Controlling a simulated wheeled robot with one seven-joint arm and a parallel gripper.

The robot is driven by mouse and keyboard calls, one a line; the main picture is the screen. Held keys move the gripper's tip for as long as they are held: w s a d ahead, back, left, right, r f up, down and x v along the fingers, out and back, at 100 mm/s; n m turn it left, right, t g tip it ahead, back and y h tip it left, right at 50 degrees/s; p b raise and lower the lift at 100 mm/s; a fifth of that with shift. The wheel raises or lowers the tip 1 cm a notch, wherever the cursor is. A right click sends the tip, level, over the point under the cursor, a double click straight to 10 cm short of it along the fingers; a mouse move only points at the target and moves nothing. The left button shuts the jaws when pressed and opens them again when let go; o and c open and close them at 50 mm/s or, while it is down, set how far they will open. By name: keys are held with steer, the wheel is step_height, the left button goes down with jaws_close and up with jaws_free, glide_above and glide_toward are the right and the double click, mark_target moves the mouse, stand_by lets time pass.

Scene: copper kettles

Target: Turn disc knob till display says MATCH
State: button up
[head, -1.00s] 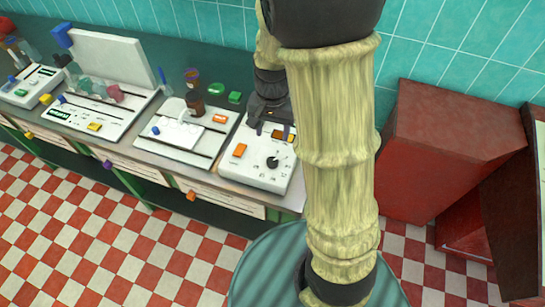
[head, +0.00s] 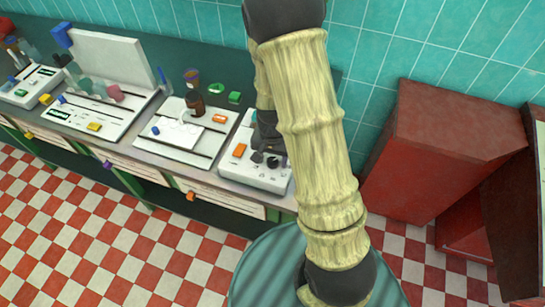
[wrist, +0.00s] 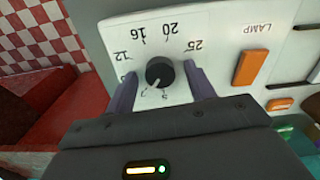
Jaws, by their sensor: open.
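The black disc knob (wrist: 160,72) with a pale pointer line sits on a white panel (wrist: 215,25) printed with a number scale, including 12, 16, 20 and 25. The pointer is toward the lower left in the wrist view, near the small numbers. My gripper (wrist: 161,77) is open, its two purple fingers on either side of the knob; I cannot tell whether they touch it. In the head view, my gripper (head: 265,157) is low over the panel beside the knob (head: 273,162). I see no readable MATCH display; my arm hides part of the panel.
An orange button (wrist: 250,68) is by the LAMP label, clear of the fingers. Other white instrument panels (head: 182,140) line the counter to the left. A red cabinet (head: 440,150) stands to the right of my arm.

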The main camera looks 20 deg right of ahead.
steer(key=c, duration=1)
steer(key=shift+o, duration=0.2)
steer(key=shift+r+m, duration=0.1)
steer(key=shift+m, duration=0.4)
steer(key=m+p, duration=0.1)
steer(key=m, duration=0.1)
steer(key=shift+m, duration=0.3)
steer(key=m+p, duration=0.1)
steer(key=m, duration=0.3)
steer(key=shift+w+p, duration=0.1)
steer(key=shift+p, duration=0.25)
steer(key=o, duration=1)
steer(key=shift+c, duration=0.2)
